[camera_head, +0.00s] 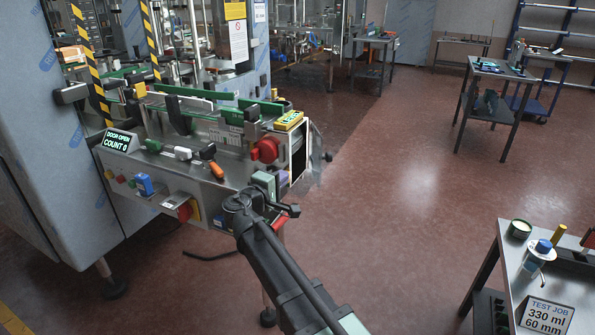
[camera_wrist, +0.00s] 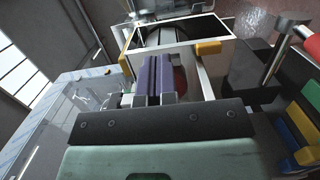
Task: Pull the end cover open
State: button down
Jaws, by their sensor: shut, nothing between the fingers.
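The end cover (camera_head: 317,150) is a clear panel with a dark knob, at the right end of the filling machine in the head view. It stands swung out from the end face, beside a dark opening (camera_head: 298,158). My gripper (camera_head: 272,181) is just in front of and below the opening. In the wrist view its purple fingers (camera_wrist: 155,75) are together with nothing between them. I cannot tell whether they touch the cover or the end frame.
A display (camera_head: 117,140) on the machine reads "DOOR OPEN COUNT 0". A red knob (camera_head: 266,150) and a yellow block (camera_head: 289,120) are close to the opening. A table (camera_head: 512,265) with a "TEST JOB" sign stands at lower right. The floor right of the machine is clear.

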aim_at(320, 158)
jog(key=x, duration=0.4)
jog(key=s+d+x, duration=0.1)
jog(key=x, duration=0.3)
jog(key=d+x, duration=0.1)
jog(key=x, duration=0.3)
jog(key=shift+s+d, duration=0.15)
jog(key=shift+d, duration=0.05)
jog(key=shift+d+f, duration=0.1)
jog(key=shift+d, duration=0.1)
jog(key=shift+d, duration=0.2)
jog(key=shift+d+n+y, duration=0.25)
jog(key=shift+n+y, duration=0.05)
jog(key=shift+y, duration=0.1)
